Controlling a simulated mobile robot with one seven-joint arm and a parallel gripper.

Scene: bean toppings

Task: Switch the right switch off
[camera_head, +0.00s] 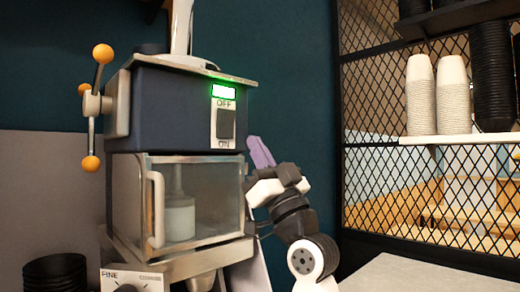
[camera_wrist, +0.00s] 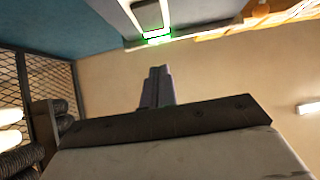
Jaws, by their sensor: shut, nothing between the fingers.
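A dark rocker switch (camera_head: 226,124) sits on a pale plate on the front of the dark blue machine (camera_head: 175,110). The plate reads OFF above the rocker and ON below it. A green light (camera_head: 223,91) glows just above the plate. My gripper (camera_head: 259,146) is to the right of the switch and a little lower, with its purple fingers shut and pointing up. It looks apart from the switch. In the wrist view the shut fingers (camera_wrist: 157,84) point up toward the green glow. Which way the rocker is tilted is hard to tell.
A glass-fronted chamber (camera_head: 190,200) with a handle and a container inside is below the switch. A lever with orange knobs (camera_head: 102,54) is on the machine's left. A mesh partition (camera_head: 385,185) and shelves with stacked cups (camera_head: 420,95) stand at right.

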